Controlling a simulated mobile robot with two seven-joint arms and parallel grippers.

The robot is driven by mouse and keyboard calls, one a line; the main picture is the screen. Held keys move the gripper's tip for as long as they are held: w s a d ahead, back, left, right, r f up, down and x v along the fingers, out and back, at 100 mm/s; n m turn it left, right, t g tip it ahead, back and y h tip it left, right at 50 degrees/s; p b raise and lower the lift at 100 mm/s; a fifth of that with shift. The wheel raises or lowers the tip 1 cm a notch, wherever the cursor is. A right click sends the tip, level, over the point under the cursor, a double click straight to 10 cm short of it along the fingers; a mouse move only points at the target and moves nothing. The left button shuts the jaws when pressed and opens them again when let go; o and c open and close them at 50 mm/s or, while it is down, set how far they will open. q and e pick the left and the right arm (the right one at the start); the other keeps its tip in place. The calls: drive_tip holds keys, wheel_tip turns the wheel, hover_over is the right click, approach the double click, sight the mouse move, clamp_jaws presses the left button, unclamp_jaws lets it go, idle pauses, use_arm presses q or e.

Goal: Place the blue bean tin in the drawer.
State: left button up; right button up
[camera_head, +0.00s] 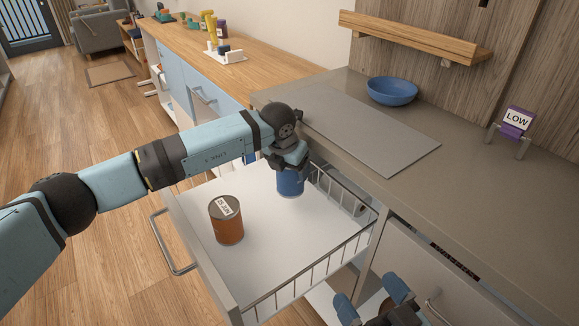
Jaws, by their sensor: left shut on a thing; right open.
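The blue bean tin (290,182) is upright inside the open drawer (262,262), near its back right side. My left gripper (288,165) is shut on the tin from above and covers its top. I cannot tell whether the tin's base touches the drawer floor. An orange-brown tin (226,220) with a white label stands in the drawer, left of and nearer than the blue tin, apart from it. My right gripper (375,300) is open and empty at the bottom edge, right of the drawer.
The drawer has a wire rail (318,272) and a front handle (168,244). Above it is a grey counter (450,190) with a grey mat (365,130), a blue bowl (392,91) and a purple "LOW" sign (516,122). Drawer floor around the orange-brown tin is free.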

use_arm(q)
drive_tip(key=shift+f, duration=0.4)
drive_tip(key=o, duration=1.2)
drive_tip(key=shift+s+f, duration=0.1)
drive_tip(key=shift+f, duration=0.05)
drive_tip(key=shift+r, duration=0.5)
drive_tip(key=shift+a+r+p, duration=0.1)
drive_tip(key=shift+r+p, duration=0.3)
drive_tip(key=shift+r, duration=0.3)
drive_tip(key=p+v, duration=0.2)
drive_tip(key=v, duration=0.9)
drive_tip(key=shift+s, duration=0.1)
use_arm(e)
drive_tip(key=f, duration=0.1)
drive_tip(key=d+f+g+h, duration=0.1)
drive_tip(key=f, duration=0.1)
drive_tip(key=d+f+g+h, duration=0.1)
drive_tip(key=shift+s+f, duration=0.4)
